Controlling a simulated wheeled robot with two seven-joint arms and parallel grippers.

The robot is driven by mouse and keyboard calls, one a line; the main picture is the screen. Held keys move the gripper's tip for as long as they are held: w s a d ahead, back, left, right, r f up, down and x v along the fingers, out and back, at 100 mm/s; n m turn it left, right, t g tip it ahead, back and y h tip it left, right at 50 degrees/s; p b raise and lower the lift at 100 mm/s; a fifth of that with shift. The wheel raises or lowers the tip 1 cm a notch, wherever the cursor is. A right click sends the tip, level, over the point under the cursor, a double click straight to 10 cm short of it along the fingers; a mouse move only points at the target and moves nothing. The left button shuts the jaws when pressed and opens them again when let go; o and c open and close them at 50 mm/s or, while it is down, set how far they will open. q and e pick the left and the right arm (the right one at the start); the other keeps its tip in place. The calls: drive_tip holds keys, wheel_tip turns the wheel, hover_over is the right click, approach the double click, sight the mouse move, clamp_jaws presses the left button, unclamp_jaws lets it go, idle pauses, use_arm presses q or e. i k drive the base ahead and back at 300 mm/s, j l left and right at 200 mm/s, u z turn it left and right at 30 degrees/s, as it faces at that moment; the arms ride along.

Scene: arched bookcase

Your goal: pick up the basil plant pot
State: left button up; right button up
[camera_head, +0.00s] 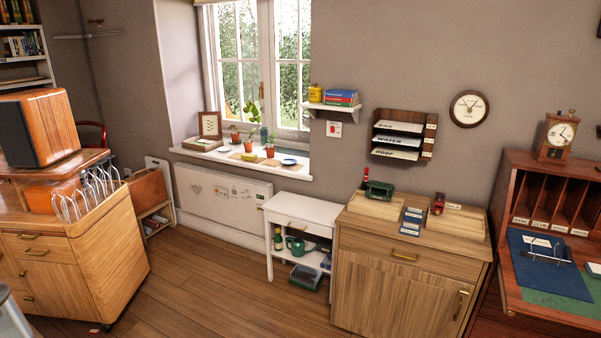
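Several small potted plants stand on the white windowsill (295,171) below the window. One small terracotta pot with a plant (270,151) stands near the sill's front. Another terracotta pot (248,145) with a taller green plant is to its left, and a third small pot (235,137) stands further left. They are too small for me to tell which one is the basil. Neither of my grippers is in view.
A framed picture (210,125) and a blue dish (289,162) also stand on the sill. A white radiator (222,200) is below it. A white side table (302,210) and a wooden cabinet (395,290) stand right. Wooden floor (190,280) is open in front.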

sight(269, 149)
drive_tip(key=i, duration=0.6)
drive_tip(key=i+l+u, duration=0.1)
drive_tip(key=i, duration=0.5)
drive_tip(key=i+l, duration=0.15)
drive_tip(key=i, duration=0.5)
drive_tip(key=i+l+u, duration=0.1)
drive_tip(key=i, duration=0.5)
drive_tip(key=i+l+u, duration=0.2)
drive_tip(key=i, duration=0.15)
drive_tip(key=i+l+u, duration=0.2)
drive_tip(key=i, duration=0.15)
